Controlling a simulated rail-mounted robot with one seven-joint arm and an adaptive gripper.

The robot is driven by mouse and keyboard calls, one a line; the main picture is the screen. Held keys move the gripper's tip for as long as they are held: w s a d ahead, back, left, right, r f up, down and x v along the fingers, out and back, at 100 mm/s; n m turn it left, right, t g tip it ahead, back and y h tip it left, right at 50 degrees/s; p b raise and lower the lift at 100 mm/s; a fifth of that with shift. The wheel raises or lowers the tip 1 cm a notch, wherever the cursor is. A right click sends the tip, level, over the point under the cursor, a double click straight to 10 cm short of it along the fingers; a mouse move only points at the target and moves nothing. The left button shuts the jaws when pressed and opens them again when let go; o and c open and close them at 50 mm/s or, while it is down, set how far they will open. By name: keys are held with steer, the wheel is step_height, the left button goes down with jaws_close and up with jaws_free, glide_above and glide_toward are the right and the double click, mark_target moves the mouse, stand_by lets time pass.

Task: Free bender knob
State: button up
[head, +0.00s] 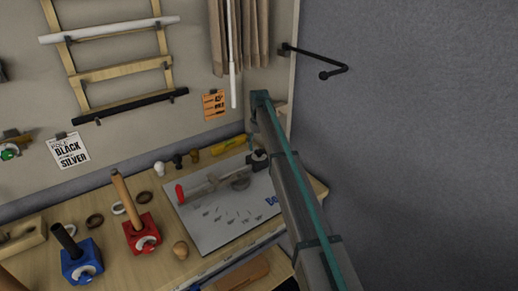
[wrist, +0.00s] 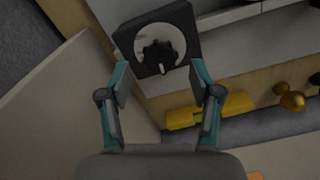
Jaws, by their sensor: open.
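A black box with a white dial and a black knob (wrist: 158,56) on its face shows at the top of the wrist view. I take this as the bender knob. In the head view a dark block (head: 258,161) at the right of the bench, beside my arm, appears to be the same box, partly hidden. My gripper (wrist: 160,78) is open and empty. Its teal fingertips are apart on the left and right, with the knob between and beyond them in the picture. Contact with the box cannot be told.
A grey printed board (head: 225,205) lies on the bench. A yellow tool (wrist: 210,110) and small knobs lie near the wall. A black wall hook (head: 320,58) is above right.

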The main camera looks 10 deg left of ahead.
mark_target(259, 151)
step_height(259, 151, up, 10)
stand_by(0.4)
